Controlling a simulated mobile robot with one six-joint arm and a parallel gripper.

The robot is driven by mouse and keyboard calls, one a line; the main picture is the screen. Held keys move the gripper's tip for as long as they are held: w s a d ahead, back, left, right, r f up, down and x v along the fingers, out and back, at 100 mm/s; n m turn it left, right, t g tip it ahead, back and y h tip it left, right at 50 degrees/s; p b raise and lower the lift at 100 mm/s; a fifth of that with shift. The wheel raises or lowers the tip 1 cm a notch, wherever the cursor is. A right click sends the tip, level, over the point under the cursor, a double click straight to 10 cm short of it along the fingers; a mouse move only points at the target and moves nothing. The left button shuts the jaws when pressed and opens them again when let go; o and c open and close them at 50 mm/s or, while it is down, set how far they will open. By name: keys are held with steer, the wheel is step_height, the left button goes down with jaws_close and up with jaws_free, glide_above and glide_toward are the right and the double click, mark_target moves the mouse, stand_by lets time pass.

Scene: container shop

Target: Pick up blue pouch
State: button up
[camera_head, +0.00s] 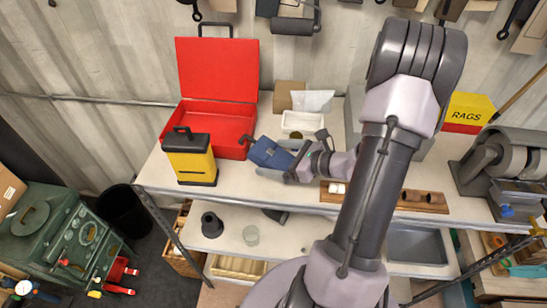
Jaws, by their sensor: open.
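The blue pouch (266,151) is on the white bench top, in front of the open red toolbox. My gripper (274,158) reaches in from the right, with its jaws open at the pouch. Grey finger parts show along the pouch's upper right and lower right sides. I cannot tell whether the fingers touch it. The pouch's right end is partly hidden by the gripper.
The red toolbox (216,70) stands behind the pouch. A yellow and black lantern-like box (196,163) is to the left. A white tray (302,122) and cardboard piece (284,94) are behind the gripper. A wooden rack (421,203) lies right.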

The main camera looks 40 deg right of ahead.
steer(key=shift+w, duration=0.15)
steer(key=shift+s, duration=0.2)
steer(key=shift+c, duration=0.9)
steer(key=c, duration=1.4)
steer(key=shift+o, duration=0.2)
steer(key=shift+r, duration=0.15)
